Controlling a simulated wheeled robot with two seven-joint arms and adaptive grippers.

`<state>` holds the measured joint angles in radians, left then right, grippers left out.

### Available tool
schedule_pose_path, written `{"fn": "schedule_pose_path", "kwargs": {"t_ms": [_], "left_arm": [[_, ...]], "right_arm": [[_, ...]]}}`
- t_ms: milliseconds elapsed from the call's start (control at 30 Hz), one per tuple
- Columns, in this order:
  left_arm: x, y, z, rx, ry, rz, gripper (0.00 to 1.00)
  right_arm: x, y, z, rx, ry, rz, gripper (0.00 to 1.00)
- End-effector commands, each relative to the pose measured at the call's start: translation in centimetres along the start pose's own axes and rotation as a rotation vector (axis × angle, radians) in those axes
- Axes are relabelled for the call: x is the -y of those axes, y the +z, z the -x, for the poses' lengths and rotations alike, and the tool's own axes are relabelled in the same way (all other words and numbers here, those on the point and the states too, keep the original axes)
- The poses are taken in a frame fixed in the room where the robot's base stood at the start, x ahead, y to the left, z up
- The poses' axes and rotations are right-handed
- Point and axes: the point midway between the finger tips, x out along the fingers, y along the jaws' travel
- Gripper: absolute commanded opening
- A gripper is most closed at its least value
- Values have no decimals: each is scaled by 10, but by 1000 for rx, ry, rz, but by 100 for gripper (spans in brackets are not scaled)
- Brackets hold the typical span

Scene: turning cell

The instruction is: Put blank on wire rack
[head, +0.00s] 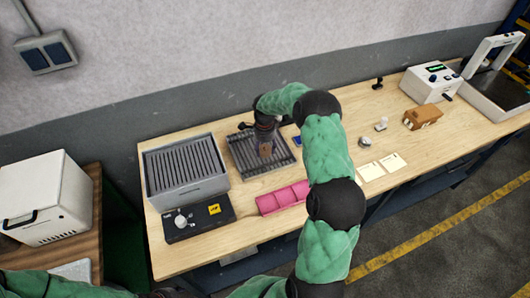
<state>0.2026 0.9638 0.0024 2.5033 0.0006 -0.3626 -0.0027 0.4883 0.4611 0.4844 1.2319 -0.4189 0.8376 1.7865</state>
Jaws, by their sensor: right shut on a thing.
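My right gripper (265,137) is at the end of the green arm, pointing down over a dark grey ribbed tray (245,168), which looks like the wire rack. It is shut on a small brown piece (266,150), which looks like the blank. The piece is over the middle of the tray; I cannot tell whether it touches the ribs. The gripper's fingers are small and partly hidden by the wrist. Only part of my left arm shows along the bottom left edge; its gripper is out of view.
A grey slatted box (187,188) stands left of the tray, behind a black panel with a knob (198,218). The wall is behind.

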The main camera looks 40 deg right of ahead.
Motion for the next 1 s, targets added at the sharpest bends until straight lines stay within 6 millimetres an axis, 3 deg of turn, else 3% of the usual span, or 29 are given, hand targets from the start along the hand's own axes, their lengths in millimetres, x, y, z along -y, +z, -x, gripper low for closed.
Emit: {"fn": "schedule_pose_path", "kwargs": {"t_ms": [333, 733, 767, 800, 833, 1000], "left_arm": [[-1, 0, 4, 0, 0, 0, 40], [0, 0, -1, 0, 0, 0, 40], [0, 0, 0, 0, 0, 0, 40], [0, 0, 0, 0, 0, 0, 40], [0, 0, 0, 0, 0, 0, 40], [0, 0, 0, 0, 0, 0, 40]], "right_arm": [[4, -3, -35, 0, 2, 0, 13], [4, -3, -41, 0, 0, 0, 13], [3, -3, -40, 0, 1, 0, 63], [3, -3, -40, 0, 1, 0, 74], [3, -3, -40, 0, 1, 0, 81], [3, -3, -40, 0, 1, 0, 81]]}}
